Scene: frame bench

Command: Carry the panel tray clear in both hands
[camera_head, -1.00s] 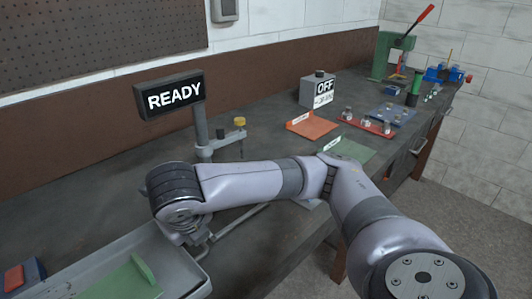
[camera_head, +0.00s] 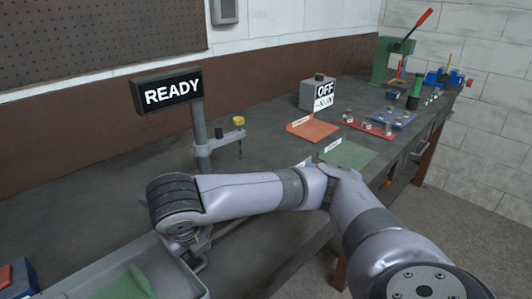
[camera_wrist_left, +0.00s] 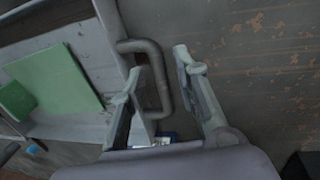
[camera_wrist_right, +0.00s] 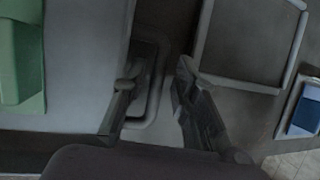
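The grey panel tray (camera_head: 107,272) is at the lower left of the head view, partly cut off. A green panel (camera_head: 128,283) lies in it. The tray also shows in the left wrist view (camera_wrist_left: 100,60) and the right wrist view (camera_wrist_right: 85,70). My left gripper (camera_wrist_left: 155,75) is open, with its fingers on either side of a tray handle (camera_wrist_left: 160,88). It is outside the head view. My right gripper (camera_wrist_right: 157,82) is open, with its fingers on either side of the other handle (camera_wrist_right: 150,112). I cannot tell whether any finger touches a handle.
A READY sign (camera_head: 172,91) stands on a post behind my right arm. A red and blue object (camera_head: 22,280) is left of the tray.

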